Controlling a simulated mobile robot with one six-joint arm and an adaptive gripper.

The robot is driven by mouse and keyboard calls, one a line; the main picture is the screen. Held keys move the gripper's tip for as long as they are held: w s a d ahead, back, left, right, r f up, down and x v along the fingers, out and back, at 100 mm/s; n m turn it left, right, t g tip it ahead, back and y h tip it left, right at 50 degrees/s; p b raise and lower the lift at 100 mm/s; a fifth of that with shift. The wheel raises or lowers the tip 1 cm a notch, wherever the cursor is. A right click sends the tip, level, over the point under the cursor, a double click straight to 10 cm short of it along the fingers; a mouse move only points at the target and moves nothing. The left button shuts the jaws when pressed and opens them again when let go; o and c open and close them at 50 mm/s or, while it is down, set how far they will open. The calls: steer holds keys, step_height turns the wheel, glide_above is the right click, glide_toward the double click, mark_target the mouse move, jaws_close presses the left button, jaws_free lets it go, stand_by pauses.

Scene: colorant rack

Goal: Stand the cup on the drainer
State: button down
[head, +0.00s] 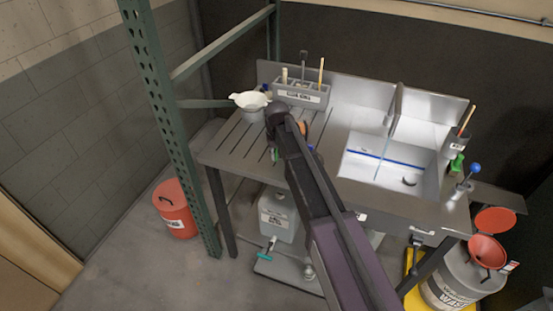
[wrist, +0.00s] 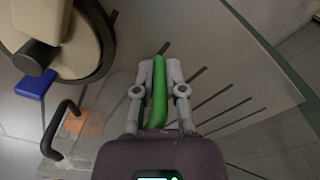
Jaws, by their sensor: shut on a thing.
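My gripper (wrist: 158,72) is shut on a narrow green thing (wrist: 158,95) in the wrist view. I cannot tell whether this is the cup or part of it. The drainer (head: 235,142) is the grooved metal board left of the sink, and its grooves show beyond my fingers. In the head view my arm hides the fingers, and a bit of green (head: 275,155) shows beside it. A cream cup-like vessel with a lip (head: 250,100) appears at the drainer's back left, beside my wrist. I cannot tell whether it is the task's cup.
A grey tool caddy (head: 302,94) stands behind the drainer. The sink basin (head: 392,170) is to the right. In the wrist view, a cream object with a dark ring (wrist: 85,62), a blue piece (wrist: 35,84) and a black handle (wrist: 50,132) are at left. A green rack post (head: 167,110) stands left.

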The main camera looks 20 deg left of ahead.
steer(key=shift+f, duration=0.15)
steer(key=c, duration=0.7)
jaws_free()
step_height(320, 180, up, 12)
steer(key=p, duration=1.2)
steer(key=shift+s+d, duration=0.15)
stand_by(0.6)
steer(key=s+d+m, duration=0.2)
steer(key=s+d, duration=0.3)
steer(key=d, duration=0.8)
steer(key=s+d+m, duration=0.2)
steer(key=s+d, duration=0.3)
steer(key=d, duration=0.8)
steer(key=s+d+m, duration=0.2)
steer(key=s+d, duration=0.4)
steer(key=d, duration=0.7)
steer(key=shift+m, duration=0.3)
